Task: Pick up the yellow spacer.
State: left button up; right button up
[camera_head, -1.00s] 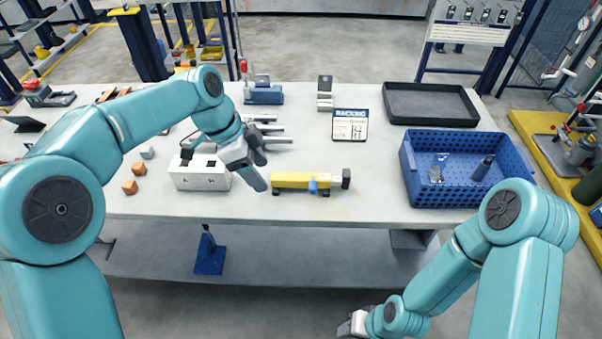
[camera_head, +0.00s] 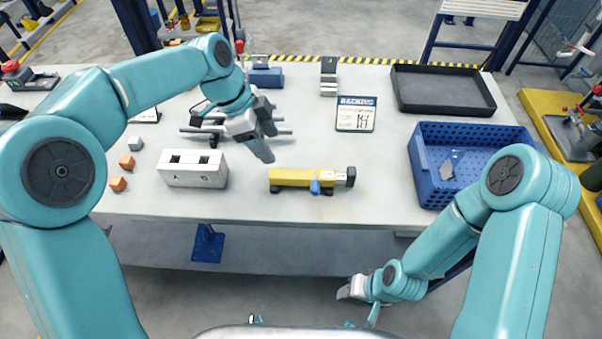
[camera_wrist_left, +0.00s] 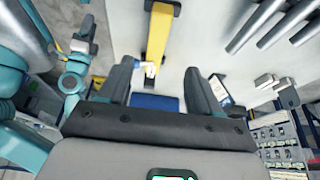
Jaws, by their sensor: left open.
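A yellow bar-shaped piece (camera_head: 292,174), the only yellow thing I see on the table top, lies near the front edge. It has dark feet, a blue knob and a white and dark right end. I cannot tell whether this is the spacer by name. My left gripper (camera_head: 263,150) is open and empty, above and behind the bar's left end, apart from it. In the left wrist view the yellow bar (camera_wrist_left: 158,38) shows ahead of the parted fingers (camera_wrist_left: 160,85), not between them. My right gripper (camera_head: 350,289) hangs low before the table; its jaws are too small to read.
A white block with two dark holes (camera_head: 192,170) and orange cubes (camera_head: 118,184) lie left of the bar. Grey rods (camera_head: 196,131) lie behind. The table between bar and crate is clear.

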pick_arm(q)
send_over(290, 173)
jog(key=a, duration=0.2)
jog(key=f, duration=0.5)
jog(key=shift+w+f, duration=0.15)
jog(key=shift+w, duration=0.15)
jog(key=shift+s+d+f, duration=0.1)
jog(key=shift+s+f, duration=0.15)
jog(key=shift+f, duration=0.2)
jog(key=p+x, duration=0.2)
jog(key=x, duration=0.2)
jog(key=shift+d+f, duration=0.1)
jog(key=shift+f, duration=0.3)
jog(key=shift+s+f, duration=0.15)
jog(key=shift+f, duration=0.1)
grip_shut()
